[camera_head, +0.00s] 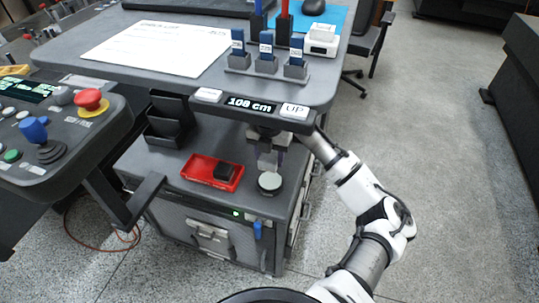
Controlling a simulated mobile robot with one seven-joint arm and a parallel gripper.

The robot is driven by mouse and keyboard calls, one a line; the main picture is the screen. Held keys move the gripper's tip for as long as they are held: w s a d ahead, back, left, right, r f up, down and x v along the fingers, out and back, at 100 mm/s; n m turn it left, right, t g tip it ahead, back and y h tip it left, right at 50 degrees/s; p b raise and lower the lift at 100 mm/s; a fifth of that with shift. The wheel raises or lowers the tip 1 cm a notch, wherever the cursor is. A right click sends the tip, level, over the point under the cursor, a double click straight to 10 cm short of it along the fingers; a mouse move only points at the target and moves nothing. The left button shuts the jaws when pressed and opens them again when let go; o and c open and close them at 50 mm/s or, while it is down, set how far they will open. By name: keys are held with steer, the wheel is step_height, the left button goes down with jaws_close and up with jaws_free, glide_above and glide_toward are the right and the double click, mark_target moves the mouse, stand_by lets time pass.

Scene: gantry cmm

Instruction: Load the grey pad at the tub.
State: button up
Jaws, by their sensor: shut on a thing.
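My gripper (268,165) points down under the front edge of the desk, above the low cabinet. It is shut on a small grey thing that I take for the grey pad; it is too small and shaded to make out clearly. A small round tub (269,182) with a dark rim and a pale grey top stands on the cabinet just below the gripper. I cannot tell whether the pad touches the tub.
Black stepped holders (167,120) stand behind. The desk's height panel (251,105) overhangs the gripper. A control console (55,130) juts in at left.

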mark_target(270, 181)
steer(key=shift+s+d+f, duration=0.1)
steer(key=shift+d+f, duration=0.05)
steer(key=shift+f, duration=0.05)
steer(key=shift+f+b, duration=2.35)
steer(key=shift+f, duration=0.55)
steer(key=shift+f, duration=0.55)
steer(key=shift+r+p, duration=2.5)
steer(key=shift+r, duration=1.05)
